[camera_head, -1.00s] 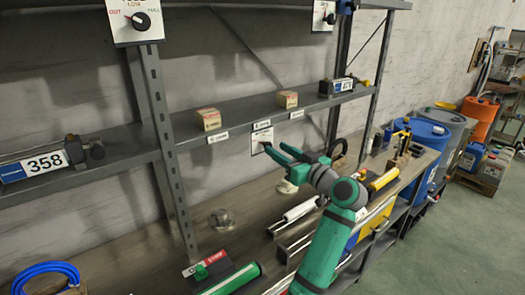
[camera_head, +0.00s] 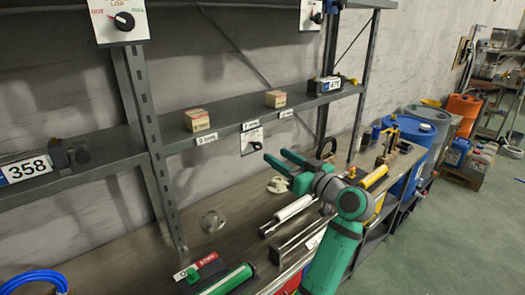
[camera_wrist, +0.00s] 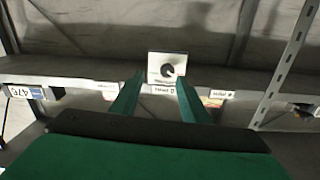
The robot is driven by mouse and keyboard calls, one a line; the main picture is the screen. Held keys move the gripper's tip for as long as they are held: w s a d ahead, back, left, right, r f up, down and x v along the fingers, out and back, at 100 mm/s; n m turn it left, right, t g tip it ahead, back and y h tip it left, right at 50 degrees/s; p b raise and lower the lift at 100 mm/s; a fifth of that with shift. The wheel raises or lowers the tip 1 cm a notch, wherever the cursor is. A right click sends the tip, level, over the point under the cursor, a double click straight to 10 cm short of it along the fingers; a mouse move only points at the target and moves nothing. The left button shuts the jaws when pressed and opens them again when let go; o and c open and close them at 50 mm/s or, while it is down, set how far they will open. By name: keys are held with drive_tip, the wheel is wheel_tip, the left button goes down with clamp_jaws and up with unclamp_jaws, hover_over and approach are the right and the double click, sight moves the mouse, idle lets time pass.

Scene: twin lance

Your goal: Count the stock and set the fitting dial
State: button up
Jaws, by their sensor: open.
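Two small tan boxes, the left one (camera_head: 197,120) and the right one (camera_head: 275,99), stand apart on the grey middle shelf (camera_head: 233,112). Small white labels (camera_head: 206,139) line its front edge. A white dial plate (camera_head: 251,141) with a black knob hangs just below that edge. My gripper (camera_head: 276,155) is open and empty, just right of and below this dial in the head view. In the wrist view the dial (camera_wrist: 167,68) shows just beyond and between my open fingertips (camera_wrist: 160,82). Two more dials, the upper left one (camera_head: 119,21) and the upper right one (camera_head: 311,15), hang higher.
A device tagged 358 (camera_head: 28,168) lies on the left shelf, and another tagged device (camera_head: 325,85) at the right. The bench below holds a clear round object (camera_head: 212,221), a green cylinder (camera_head: 229,280) and a white cylinder (camera_head: 293,207). Blue drums stand at the right.

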drive_tip(key=v, duration=0.7)
idle(0.6)
drive_tip(key=shift+s+d, duration=0.1)
drive_tip(key=shift+d, duration=0.1)
idle(0.3)
drive_tip(key=v, duration=1)
drive_tip(key=shift+s, duration=0.35)
drive_tip(key=shift+d, duration=0.1)
